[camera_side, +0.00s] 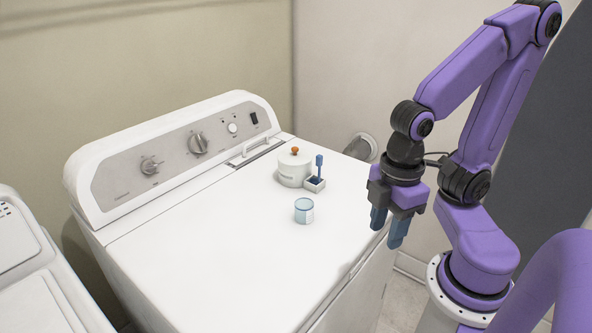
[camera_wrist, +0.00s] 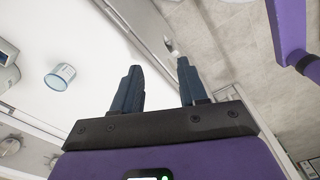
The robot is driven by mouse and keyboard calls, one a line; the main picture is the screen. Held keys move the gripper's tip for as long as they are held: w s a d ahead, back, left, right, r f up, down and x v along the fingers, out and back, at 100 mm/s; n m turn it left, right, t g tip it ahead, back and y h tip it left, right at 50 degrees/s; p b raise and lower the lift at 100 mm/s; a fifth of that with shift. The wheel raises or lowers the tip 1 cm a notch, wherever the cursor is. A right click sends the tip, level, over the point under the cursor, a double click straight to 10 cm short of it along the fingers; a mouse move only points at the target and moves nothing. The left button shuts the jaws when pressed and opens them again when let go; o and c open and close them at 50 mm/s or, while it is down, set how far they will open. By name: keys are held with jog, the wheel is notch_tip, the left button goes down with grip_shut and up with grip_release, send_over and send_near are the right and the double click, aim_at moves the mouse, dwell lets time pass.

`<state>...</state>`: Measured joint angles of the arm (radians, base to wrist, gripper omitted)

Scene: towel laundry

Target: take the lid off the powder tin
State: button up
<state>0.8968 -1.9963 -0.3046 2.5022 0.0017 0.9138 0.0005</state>
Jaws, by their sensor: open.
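The powder tin (camera_side: 292,179) is a short white round tin standing on the washer top near the back right. Its white lid (camera_side: 295,159) with an orange knob sits on top. My gripper (camera_side: 388,228) is open and empty, pointing down beyond the washer's right edge, well apart from the tin. Its two blue-grey fingers also show spread apart in the wrist view (camera_wrist: 158,73).
A small holder (camera_side: 314,185) with a blue brush-like item (camera_side: 319,164) stands right beside the tin. A pale blue cup (camera_side: 303,212) with a label stands in front of them. The front of the white washer top (camera_side: 220,270) is clear. The control panel (camera_side: 170,160) rises behind.

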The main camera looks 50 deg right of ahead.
dwell(0.4)
jog(key=shift+o, duration=0.8)
